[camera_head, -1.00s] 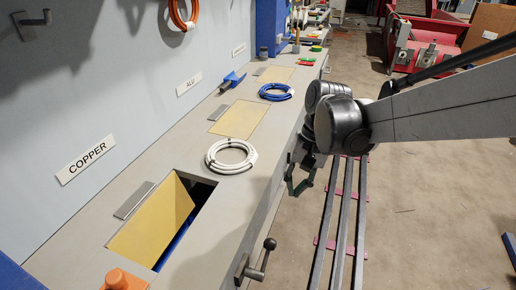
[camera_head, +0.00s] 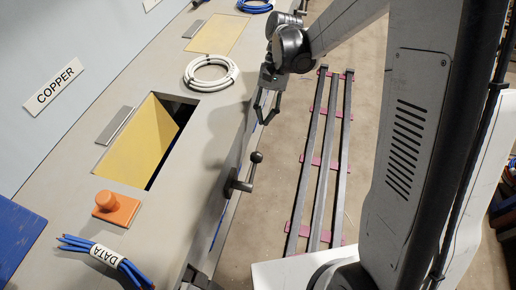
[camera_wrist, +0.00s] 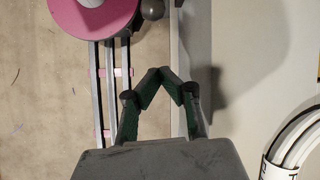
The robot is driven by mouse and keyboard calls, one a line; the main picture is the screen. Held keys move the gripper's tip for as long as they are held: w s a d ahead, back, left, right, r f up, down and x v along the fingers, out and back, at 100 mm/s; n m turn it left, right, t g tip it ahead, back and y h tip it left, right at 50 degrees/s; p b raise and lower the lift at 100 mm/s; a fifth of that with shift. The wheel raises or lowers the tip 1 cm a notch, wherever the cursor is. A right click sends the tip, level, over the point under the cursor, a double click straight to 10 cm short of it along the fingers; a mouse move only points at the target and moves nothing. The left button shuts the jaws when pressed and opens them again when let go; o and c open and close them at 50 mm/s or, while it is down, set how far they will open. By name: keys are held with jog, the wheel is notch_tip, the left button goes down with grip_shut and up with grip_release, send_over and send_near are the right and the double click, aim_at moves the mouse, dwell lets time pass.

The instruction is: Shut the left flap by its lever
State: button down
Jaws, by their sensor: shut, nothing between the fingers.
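The left flap (camera_head: 142,140), a yellow panel below the COPPER sign, hangs open, tilted into its dark opening in the grey bench top. Its dark lever (camera_head: 248,175) sticks out of the bench's front side and ends upward in a round knob (camera_head: 256,157). A dark ball that looks like this knob shows at the top of the wrist view (camera_wrist: 152,9). My gripper (camera_head: 265,121) is in front of the bench edge, beyond the lever and apart from it. In the wrist view its green-dark fingers (camera_wrist: 162,73) meet at the tips, shut and empty.
A white cable coil (camera_head: 211,72) lies on the bench near the edge, beside my gripper. An orange knobbed block (camera_head: 117,207) and a blue cable bundle (camera_head: 105,255) lie nearer. Long metal bars (camera_head: 318,165) on pink crosspieces lie on the floor right of the bench.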

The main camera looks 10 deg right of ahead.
jog(key=b+x, duration=0.3)
jog(key=x, duration=0.8)
jog(key=shift+s+r, duration=0.6)
jog(key=shift+r, duration=0.35)
jog(key=shift+s+r, duration=0.55)
jog(key=shift+r, duration=0.45)
jog(key=shift+a+r, duration=0.1)
